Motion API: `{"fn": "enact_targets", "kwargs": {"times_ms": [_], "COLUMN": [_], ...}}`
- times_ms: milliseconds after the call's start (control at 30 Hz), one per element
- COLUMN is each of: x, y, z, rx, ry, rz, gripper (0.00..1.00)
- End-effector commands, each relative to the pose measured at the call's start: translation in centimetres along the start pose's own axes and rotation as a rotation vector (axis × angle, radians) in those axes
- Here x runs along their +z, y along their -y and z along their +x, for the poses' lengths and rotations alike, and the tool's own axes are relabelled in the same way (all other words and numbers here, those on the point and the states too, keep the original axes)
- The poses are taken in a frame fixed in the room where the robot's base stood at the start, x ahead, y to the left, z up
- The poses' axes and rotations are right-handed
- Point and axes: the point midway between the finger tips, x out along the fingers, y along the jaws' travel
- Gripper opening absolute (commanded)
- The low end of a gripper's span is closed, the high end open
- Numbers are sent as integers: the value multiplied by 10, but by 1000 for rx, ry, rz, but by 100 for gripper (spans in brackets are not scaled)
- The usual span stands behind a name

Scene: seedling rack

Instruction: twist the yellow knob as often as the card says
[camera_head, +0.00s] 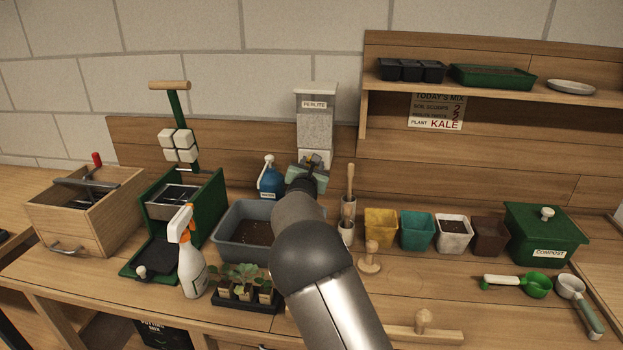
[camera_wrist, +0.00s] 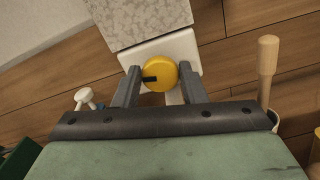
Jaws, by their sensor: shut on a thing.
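The yellow knob (camera_wrist: 160,74) is on the white lower part of the perlite dispenser (camera_head: 314,116). It has a dark pointer mark that points left in the wrist view. My gripper (camera_wrist: 160,80) is shut on the knob, one finger on each side of it. In the head view my gripper (camera_head: 308,172) is in front of the dispenser and mostly hides the knob. The card (camera_head: 436,111) hangs under the shelf. It reads "TODAY'S MIX", has a line for soil scoops, a second small line that is hard to read, and "PLANT KALE". Red figures stand at its right, apparently 2s.
A grey tub (camera_head: 228,240) with soil stands below the dispenser, partly behind my arm. Coloured pots, including a yellow pot (camera_head: 380,228), stand farther right. Seedlings (camera_head: 243,283) are in front.

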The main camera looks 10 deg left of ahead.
Motion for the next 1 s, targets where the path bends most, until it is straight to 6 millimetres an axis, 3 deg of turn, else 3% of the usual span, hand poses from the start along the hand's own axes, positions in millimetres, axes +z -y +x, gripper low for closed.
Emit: {"fn": "enact_targets", "kwargs": {"times_ms": [67,1000], "x": [-10,-8], "y": [4,5], "z": [0,0], "rx": [0,2], "ry": [4,0], "rz": [78,962], "gripper": [15,15]}}
